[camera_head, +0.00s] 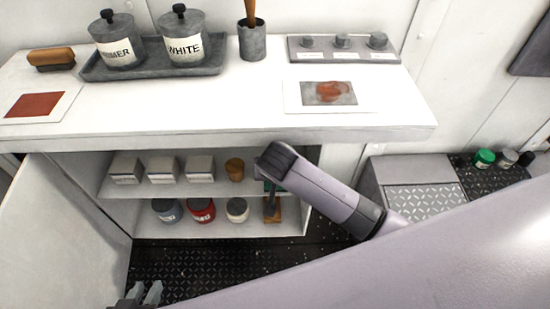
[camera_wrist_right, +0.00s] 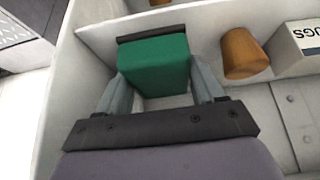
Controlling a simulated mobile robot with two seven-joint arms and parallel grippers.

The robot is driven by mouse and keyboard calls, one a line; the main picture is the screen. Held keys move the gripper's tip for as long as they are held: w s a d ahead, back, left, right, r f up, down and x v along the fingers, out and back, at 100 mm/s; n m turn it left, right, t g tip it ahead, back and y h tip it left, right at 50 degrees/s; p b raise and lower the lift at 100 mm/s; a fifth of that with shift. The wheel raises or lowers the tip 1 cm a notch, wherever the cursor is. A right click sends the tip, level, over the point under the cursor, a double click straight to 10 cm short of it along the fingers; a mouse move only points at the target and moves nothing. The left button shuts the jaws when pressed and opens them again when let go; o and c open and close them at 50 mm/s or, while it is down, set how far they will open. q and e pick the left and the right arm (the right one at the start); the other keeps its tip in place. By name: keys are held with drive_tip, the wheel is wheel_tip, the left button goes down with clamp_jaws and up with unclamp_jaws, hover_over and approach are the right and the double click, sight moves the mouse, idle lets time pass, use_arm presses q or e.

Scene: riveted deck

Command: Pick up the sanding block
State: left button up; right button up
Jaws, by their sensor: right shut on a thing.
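The sanding block is a green block with a dark strip along its far edge (camera_wrist_right: 155,66) in the right wrist view. My right gripper (camera_wrist_right: 161,85) is shut on it, with one grey finger on each side. In the head view my right arm reaches into the open cabinet at the upper shelf's right end. There its wrist hides most of the block, and only a small teal patch (camera_head: 268,186) shows. My left gripper (camera_head: 146,292) is at the bottom left of the head view, its two fingers apart and empty.
A wooden plug-like piece (camera_wrist_right: 243,53) and a labelled box (camera_wrist_right: 299,46) stand right of the block. The upper shelf holds several boxes (camera_head: 163,170); jars (camera_head: 201,209) stand below. The white counter (camera_head: 235,103) overhangs the shelves. The cabinet door (camera_head: 65,225) stands open at left.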

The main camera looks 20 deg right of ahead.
drive_tip(key=s+a, duration=0.3)
drive_tip(key=s, duration=0.9)
drive_tip(key=shift+s+a+p, duration=0.35)
drive_tip(key=shift+p, duration=0.1)
drive_tip(key=shift+o, duration=1.3)
drive_tip(key=shift+c, duration=0.4)
